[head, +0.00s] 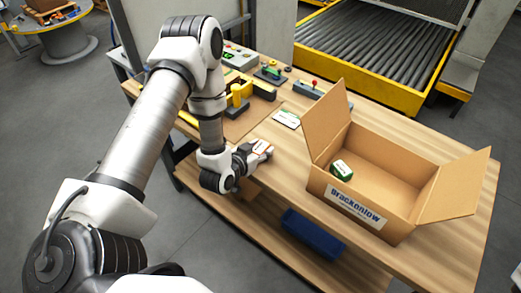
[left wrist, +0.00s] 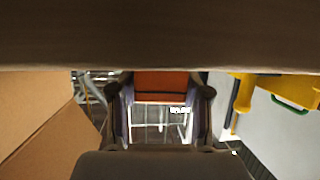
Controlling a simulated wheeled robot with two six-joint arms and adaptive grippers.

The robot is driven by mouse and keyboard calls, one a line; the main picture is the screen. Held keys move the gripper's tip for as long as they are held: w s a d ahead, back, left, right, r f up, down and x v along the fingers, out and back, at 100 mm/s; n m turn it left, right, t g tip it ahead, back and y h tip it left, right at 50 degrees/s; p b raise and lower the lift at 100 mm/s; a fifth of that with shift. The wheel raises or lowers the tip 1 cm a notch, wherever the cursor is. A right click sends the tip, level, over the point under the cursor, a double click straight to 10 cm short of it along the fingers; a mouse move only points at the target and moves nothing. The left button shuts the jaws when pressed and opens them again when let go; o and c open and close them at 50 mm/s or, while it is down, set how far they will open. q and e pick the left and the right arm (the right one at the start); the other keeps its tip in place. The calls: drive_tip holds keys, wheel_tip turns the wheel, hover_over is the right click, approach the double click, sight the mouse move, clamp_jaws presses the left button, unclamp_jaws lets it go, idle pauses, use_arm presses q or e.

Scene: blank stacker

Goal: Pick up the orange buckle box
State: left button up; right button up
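The orange buckle box (head: 262,147) is a small box, orange with white, at the near left edge of the wooden table. My left gripper (head: 251,154) is at the box, with its fingers on either side of it. The box is beside the table edge in that view. I cannot tell whether it rests on the table or is just above it. My right gripper is not in view.
An open cardboard box (head: 345,205) with a green-and-white item (head: 342,170) inside stands at the right of the table (head: 281,165). A yellow holder (head: 238,93) and small devices stand at the back. A flat white card (head: 287,119) lies between. A blue bin (head: 312,233) is below.

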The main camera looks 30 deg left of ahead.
use_arm(q)
drive_tip(key=c, duration=0.5)
